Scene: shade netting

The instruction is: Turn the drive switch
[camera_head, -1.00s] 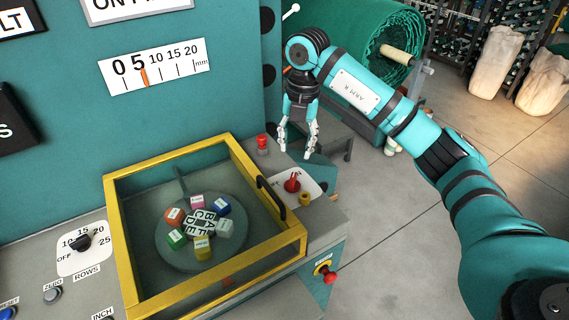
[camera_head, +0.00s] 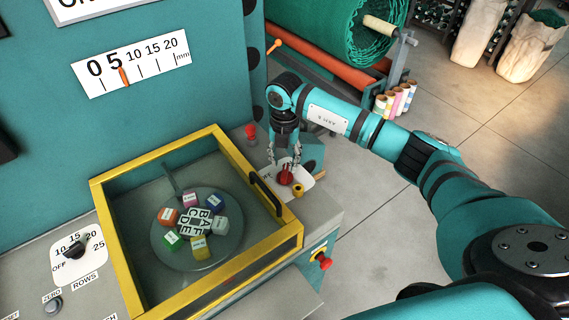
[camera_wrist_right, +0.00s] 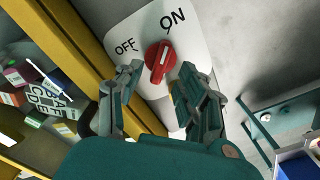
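The drive switch is a red knob (camera_head: 285,175) on a white plate (camera_head: 302,184) at the right end of the machine's grey top. My right gripper (camera_head: 284,160) points down over the knob. In the right wrist view its fingers (camera_wrist_right: 160,73) are apart, one on either side of the knob, with gaps showing. I cannot tell whether the fingertips reach the knob's depth. My left gripper is not in view.
A yellow-framed clear cover (camera_head: 290,245) with a black handle stands left of the switch, over a disc with coloured blocks.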

